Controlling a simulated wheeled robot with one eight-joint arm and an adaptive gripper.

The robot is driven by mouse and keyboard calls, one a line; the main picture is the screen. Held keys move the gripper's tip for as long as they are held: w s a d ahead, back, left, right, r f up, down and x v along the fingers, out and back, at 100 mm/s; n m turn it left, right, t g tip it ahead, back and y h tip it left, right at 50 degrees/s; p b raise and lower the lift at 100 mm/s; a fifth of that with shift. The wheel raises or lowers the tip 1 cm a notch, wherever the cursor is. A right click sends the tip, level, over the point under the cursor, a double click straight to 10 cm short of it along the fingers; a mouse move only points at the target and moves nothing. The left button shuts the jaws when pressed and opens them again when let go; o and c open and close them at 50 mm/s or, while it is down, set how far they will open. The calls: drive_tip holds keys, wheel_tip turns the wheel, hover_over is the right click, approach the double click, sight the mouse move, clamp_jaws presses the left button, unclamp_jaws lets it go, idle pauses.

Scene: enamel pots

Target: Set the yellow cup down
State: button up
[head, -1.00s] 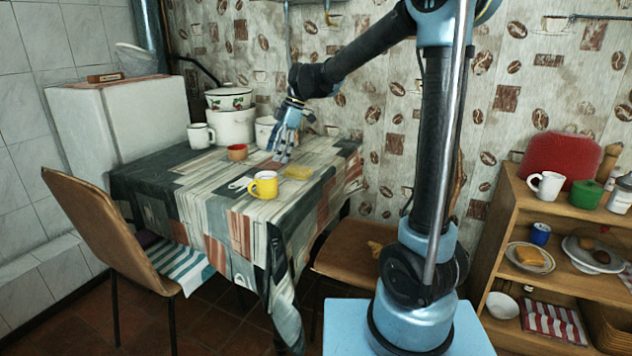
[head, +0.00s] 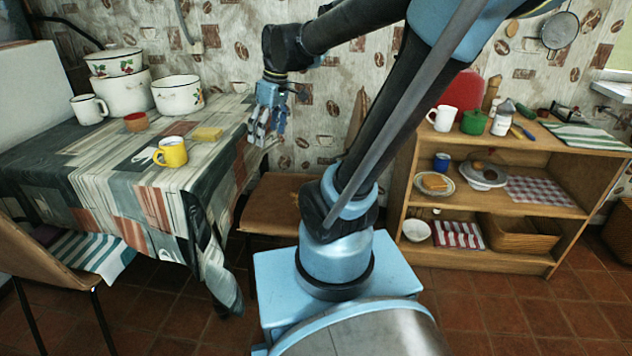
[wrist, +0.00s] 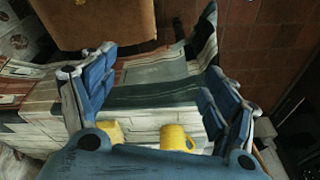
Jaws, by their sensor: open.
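The yellow cup (head: 171,152) stands upright on the cloth-covered table (head: 120,175), near its front right part. It also shows in the wrist view (wrist: 175,138), low between the fingers. My gripper (head: 266,134) is open and empty, in the air by the table's right edge, right of the cup and apart from it. Its spread blue fingers show in the wrist view (wrist: 158,95). The cup's underside is hidden.
A yellow sponge-like block (head: 207,133) lies behind the cup. A white mug (head: 89,109), a red bowl (head: 136,121) and white enamel pots (head: 178,94) stand farther back. A brown chair (head: 278,205) is tucked at the table's right. A wooden shelf (head: 500,200) stands at right.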

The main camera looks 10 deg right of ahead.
drive_tip(key=s+d+f+m+t+h, duration=0.1)
drive_tip(key=s+d+f+m+h, duration=0.1)
drive_tip(key=s+d+f+m, duration=0.7)
drive_tip(key=s+d+f, duration=0.2)
drive_tip(key=s, duration=0.1)
drive_tip(key=shift+s+d+m, duration=0.15)
drive_tip(key=shift+s+m, duration=0.05)
drive_tip(key=shift+m, duration=0.2)
drive_tip(key=shift+w+f, duration=0.2)
drive_tip(key=shift+w, duration=0.2)
